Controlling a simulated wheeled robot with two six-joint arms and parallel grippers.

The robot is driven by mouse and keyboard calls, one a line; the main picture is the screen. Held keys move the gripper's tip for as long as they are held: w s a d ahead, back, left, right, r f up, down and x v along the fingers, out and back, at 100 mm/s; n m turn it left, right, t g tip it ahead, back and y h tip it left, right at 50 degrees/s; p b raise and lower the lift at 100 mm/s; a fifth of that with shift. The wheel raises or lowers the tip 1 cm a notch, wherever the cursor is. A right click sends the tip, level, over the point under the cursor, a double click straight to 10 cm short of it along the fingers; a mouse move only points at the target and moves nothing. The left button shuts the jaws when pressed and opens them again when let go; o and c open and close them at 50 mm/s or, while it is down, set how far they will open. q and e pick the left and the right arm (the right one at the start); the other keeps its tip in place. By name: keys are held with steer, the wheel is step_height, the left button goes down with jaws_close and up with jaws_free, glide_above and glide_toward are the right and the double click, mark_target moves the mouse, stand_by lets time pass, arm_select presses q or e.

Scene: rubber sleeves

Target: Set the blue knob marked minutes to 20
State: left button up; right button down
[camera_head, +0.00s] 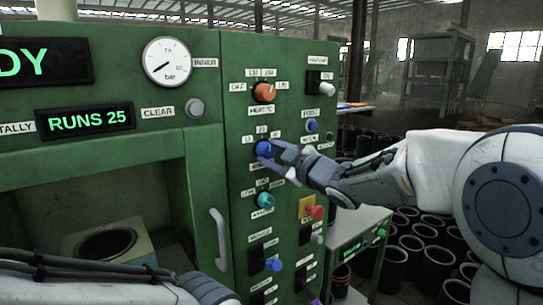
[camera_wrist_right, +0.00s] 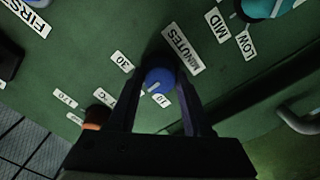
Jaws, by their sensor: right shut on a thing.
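The blue knob (camera_head: 265,149) sits on the green panel, above the minutes label (camera_wrist_right: 182,48). My right gripper (camera_head: 268,151) has its fingers on both sides of it, shut on it. In the right wrist view the knob (camera_wrist_right: 158,80) shows between the two fingertips (camera_wrist_right: 160,88). A short pale mark on the knob points toward the lower left there. The label 10 (camera_wrist_right: 161,100) and the label 30 (camera_wrist_right: 122,62) show beside it. The label 20 is hidden behind a finger in that view. My left gripper's fingers are out of view.
An orange knob (camera_head: 264,92) is above and a teal knob (camera_head: 265,200) below. A red knob (camera_head: 316,212) on a yellow plate is at the lower right. A door handle (camera_head: 219,240) stands out at the lower left. Black sleeves (camera_head: 411,245) stand behind my right arm.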

steer(key=shift+c, duration=1.6)
jaws_free()
steer(key=shift+s, duration=0.1)
steer(key=b+v, duration=0.1)
steer(key=v, duration=0.9)
steer(key=shift+d, duration=0.15)
steer(key=shift+s, duration=0.1)
